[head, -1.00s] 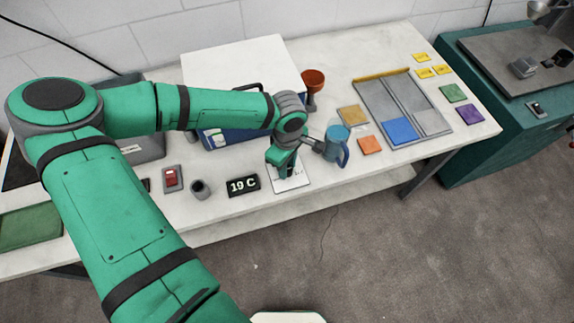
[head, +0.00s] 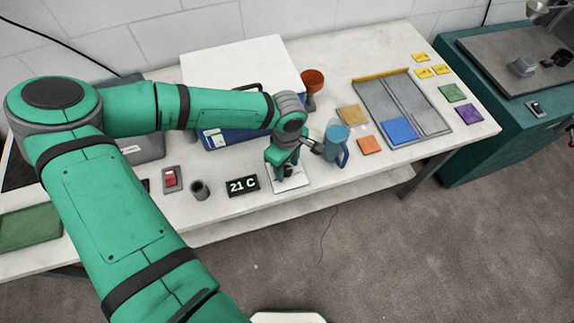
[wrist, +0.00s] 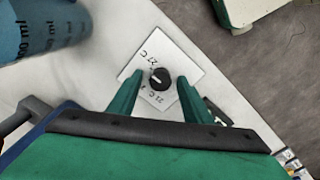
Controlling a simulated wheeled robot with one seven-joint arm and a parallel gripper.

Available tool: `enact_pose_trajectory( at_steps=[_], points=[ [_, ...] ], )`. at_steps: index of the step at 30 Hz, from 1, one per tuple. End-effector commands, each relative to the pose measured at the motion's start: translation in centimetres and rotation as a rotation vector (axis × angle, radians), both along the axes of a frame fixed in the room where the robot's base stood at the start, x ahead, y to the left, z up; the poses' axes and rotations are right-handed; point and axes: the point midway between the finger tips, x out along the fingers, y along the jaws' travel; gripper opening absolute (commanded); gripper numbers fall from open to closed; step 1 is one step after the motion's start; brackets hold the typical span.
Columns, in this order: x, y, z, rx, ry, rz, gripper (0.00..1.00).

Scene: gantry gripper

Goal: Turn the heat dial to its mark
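The heat dial (wrist: 159,79) is a small round black knob on a white plate (wrist: 190,60) with small printed temperature marks; one below the knob seems to read 21 C. The knob's exact pointer direction is too small to tell. My gripper (wrist: 160,75) has one green finger on each side of the knob, with a visible gap on both sides, so it is open around the dial. In the head view my gripper (head: 284,168) is over the plate (head: 294,182), its fingers apart. The black display (head: 243,186) left of the plate reads 21 C.
A blue and white box (head: 240,70) is behind. The bench's front edge is near the plate.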

Motion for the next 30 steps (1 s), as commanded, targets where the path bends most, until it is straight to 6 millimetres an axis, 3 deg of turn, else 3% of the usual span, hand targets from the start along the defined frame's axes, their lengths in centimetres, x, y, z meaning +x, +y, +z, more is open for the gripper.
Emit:
enact_pose_trajectory(
  at_steps=[8,21,30],
  points=[
    [0.1,0.1,1.6,0.002,-0.002,0.001,0.45],
    [0.0,0.0,9.2,0.0,-0.001,0.0,0.45],
    [0.0,0.0,10.8,0.0,0.0,0.0,0.45]
  ],
)
